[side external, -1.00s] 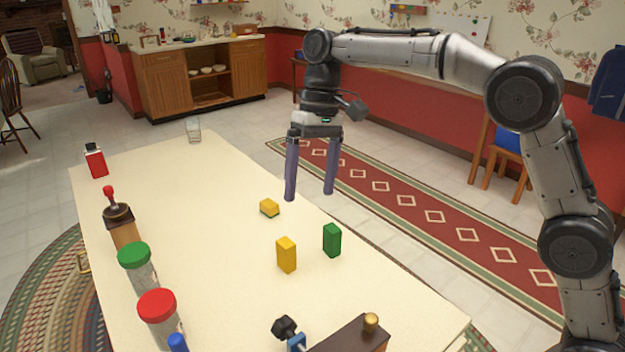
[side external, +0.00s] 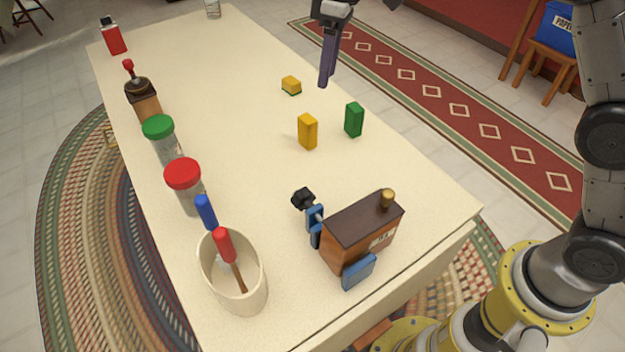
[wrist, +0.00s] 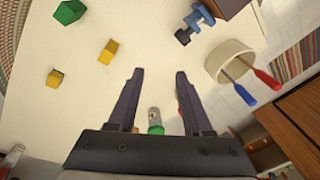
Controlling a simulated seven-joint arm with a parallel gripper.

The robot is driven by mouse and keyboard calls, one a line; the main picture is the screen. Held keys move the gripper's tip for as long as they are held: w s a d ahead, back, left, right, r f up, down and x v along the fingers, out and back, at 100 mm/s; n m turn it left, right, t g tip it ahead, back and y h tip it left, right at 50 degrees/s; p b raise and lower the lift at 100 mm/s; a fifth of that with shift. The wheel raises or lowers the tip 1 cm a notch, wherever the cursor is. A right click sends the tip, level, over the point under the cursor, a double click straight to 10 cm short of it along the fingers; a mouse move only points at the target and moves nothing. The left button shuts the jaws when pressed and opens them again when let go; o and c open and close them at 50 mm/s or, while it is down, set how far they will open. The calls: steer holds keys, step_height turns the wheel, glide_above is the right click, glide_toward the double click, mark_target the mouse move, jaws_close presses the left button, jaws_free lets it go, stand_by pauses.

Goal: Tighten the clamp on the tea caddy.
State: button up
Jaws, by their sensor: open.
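The tea caddy (side external: 352,240) is a brown wooden box with a dark lid and brass knob, upright at the near end of the table. A blue clamp (side external: 315,224) with a black handle (side external: 303,198) sits at its left side; a blue part (side external: 358,271) shows at its near face. Whether the jaws press on the caddy I cannot tell. In the wrist view the clamp (wrist: 196,22) and part of the caddy (wrist: 228,5) are at the top edge. My gripper (wrist: 159,75) is open and empty, above the table and well away from the clamp; its finger (side external: 328,62) shows at the side view's top.
A cream crock (side external: 234,290) holding red- and blue-handled tools stands left of the caddy. Jars with red (side external: 183,173) and green (side external: 158,127) lids and a grinder (side external: 143,98) line the left edge. Yellow (side external: 307,131) and green (side external: 354,120) blocks and a sponge (side external: 291,85) lie mid-table.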

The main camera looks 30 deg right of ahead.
steer(key=s+a+f+n+h, duration=0.1)
steer(key=s+a+f+n, duration=0.1)
steer(key=a+f+n, duration=0.4)
steer(key=n, duration=0.4)
glide_toward(306, 202)
steer(key=shift+h, duration=0.4)
steer(key=f, duration=0.2)
steer(key=w+d+f, duration=0.1)
steer(key=f, duration=0.2)
steer(key=d+f, duration=0.1)
steer(key=f, duration=0.2)
steer(key=shift+w+f, duration=0.25)
steer(key=shift+w, duration=0.1)
jaws_close()
